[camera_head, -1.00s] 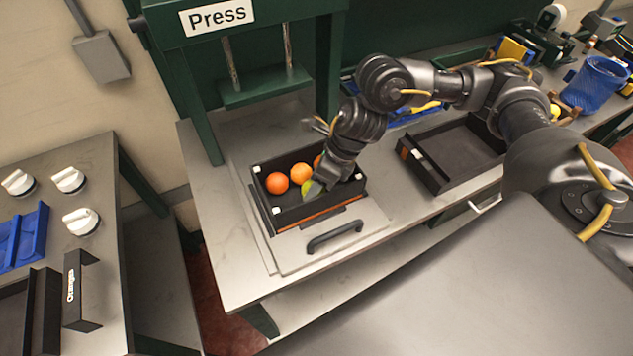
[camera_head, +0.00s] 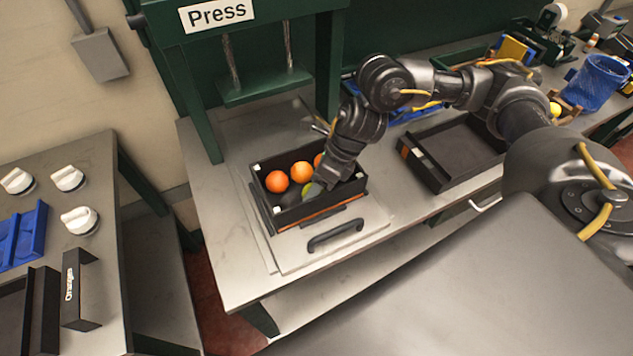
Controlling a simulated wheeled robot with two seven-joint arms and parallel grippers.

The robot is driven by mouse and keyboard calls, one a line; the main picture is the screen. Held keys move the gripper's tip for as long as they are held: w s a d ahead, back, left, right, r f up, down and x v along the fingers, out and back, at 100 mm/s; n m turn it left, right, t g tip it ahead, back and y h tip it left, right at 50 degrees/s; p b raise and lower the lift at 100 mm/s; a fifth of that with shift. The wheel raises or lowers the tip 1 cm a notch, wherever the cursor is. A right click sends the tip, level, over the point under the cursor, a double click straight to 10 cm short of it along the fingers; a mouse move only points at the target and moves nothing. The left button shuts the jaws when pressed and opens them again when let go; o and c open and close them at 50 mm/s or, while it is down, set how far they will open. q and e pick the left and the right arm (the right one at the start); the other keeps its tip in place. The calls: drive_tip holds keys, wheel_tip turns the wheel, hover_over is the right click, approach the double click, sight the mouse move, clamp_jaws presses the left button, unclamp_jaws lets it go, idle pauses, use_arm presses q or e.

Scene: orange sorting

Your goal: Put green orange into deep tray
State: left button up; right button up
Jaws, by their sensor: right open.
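The green orange (camera_head: 308,190) lies in a black tray (camera_head: 283,222) under the press, partly hidden by my right gripper. Orange-coloured oranges lie behind it in the same tray: one at the left (camera_head: 277,181), one in the middle (camera_head: 301,171) and one mostly hidden at the right (camera_head: 318,160). My right gripper (camera_head: 306,191) reaches down into the tray, open, with its fingers at the green orange. A second, empty black tray (camera_head: 455,150) stands on the bench to the right. My left gripper is not in view.
The green press frame (camera_head: 265,88) stands behind the fruit tray. A black handle (camera_head: 335,236) sits in front of it. A blue mesh bin (camera_head: 596,82) stands at the far right. A side table at left holds white knobs (camera_head: 80,221) and a black holder labelled Oranges (camera_head: 80,290).

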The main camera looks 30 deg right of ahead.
drive_tip(key=shift+o, duration=0.5)
wheel_tip(320, 180, up, 3)
drive_tip(key=shift+f+p, duration=0.2)
drive_tip(key=shift+p, duration=0.6)
drive_tip(key=shift+r+p, duration=2.15)
drive_tip(key=shift+r, duration=1.05)
drive_tip(key=shift+s+f, duration=0.1)
